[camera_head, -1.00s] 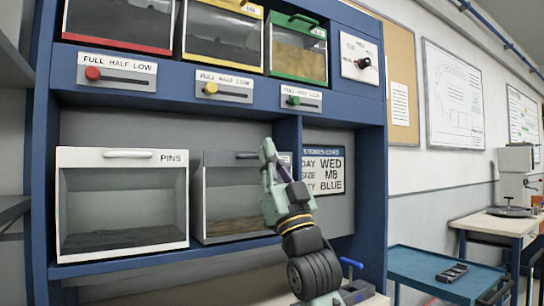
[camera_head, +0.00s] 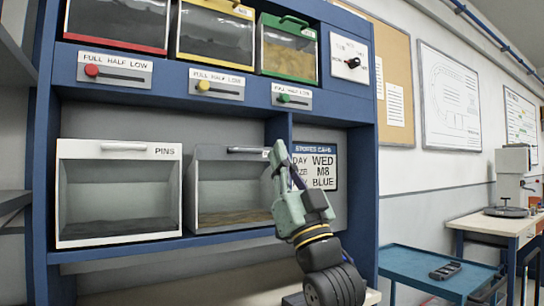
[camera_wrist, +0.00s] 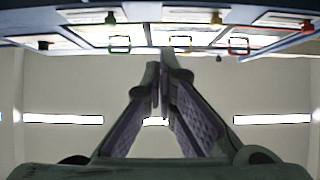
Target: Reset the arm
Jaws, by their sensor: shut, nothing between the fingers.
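My gripper (camera_head: 280,160) is raised in front of the blue shelf unit, pointing up, with its fingers together and nothing between them. In the wrist view my gripper (camera_wrist: 160,75) shows its two fingers meeting at the tips, empty. In the head view it overlaps the right edge of the grey bin (camera_head: 235,188) and the left part of the stores card (camera_head: 318,168). I cannot tell how far it stands from the shelf.
The blue shelf unit (camera_head: 370,200) holds a white PINS bin (camera_head: 119,149) and three upper bins. Sliders with red, yellow and green knobs sit below those. A blue trolley (camera_head: 415,268) and a bench (camera_head: 490,222) stand at right.

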